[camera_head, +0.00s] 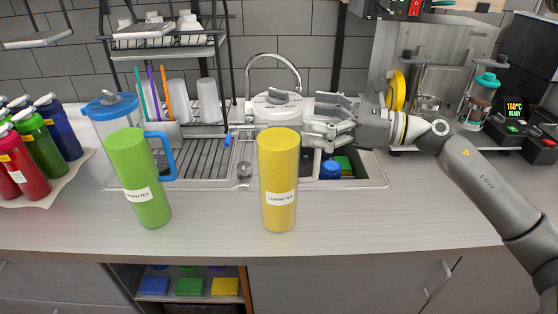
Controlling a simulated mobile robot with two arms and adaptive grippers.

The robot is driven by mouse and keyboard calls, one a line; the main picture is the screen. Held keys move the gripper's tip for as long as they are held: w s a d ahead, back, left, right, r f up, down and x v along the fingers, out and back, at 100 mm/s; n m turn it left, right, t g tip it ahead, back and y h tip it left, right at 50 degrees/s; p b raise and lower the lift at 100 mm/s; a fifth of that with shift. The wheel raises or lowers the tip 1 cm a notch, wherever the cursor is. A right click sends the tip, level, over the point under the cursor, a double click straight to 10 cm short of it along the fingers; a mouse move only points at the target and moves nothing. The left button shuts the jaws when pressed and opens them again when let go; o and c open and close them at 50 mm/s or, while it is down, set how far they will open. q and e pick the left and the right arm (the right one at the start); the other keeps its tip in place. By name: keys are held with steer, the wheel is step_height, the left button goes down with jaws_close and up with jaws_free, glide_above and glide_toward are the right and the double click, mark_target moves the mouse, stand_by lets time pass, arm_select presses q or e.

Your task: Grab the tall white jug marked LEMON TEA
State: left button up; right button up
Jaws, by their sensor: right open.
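A tall yellow cylinder (278,180) with a white label reading LEMON TEA stands upright on the counter, near the middle. No white jug with that label shows. A similar green cylinder (138,180) with a partly readable TEA label stands to its left. My right gripper (314,118) is open and empty, its fingers pointing left. In the picture it is just right of the yellow cylinder's top, over the sink area; I cannot tell the exact gap in depth. My left gripper is not in view.
A clear jug with blue lid and handle (166,157) stands behind the green cylinder. Several coloured bottles (36,150) stand at left. The front counter (350,228) is clear.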

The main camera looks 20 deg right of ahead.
steer(key=shift+w+a+r, duration=0.15)
steer(key=shift+w+a, duration=0.25)
steer(key=shift+a, duration=0.1)
steer(key=shift+w+a+f+p, duration=0.25)
steer(key=shift+w+a+p, duration=0.1)
steer(key=shift+w, duration=0.15)
steer(key=shift+a+r, duration=0.1)
steer(key=p+x, duration=0.4)
steer(key=shift+w+a+r, duration=0.1)
steer(key=shift+w, duration=0.05)
steer(key=shift+w+a, duration=0.1)
steer(key=shift+a, duration=0.1)
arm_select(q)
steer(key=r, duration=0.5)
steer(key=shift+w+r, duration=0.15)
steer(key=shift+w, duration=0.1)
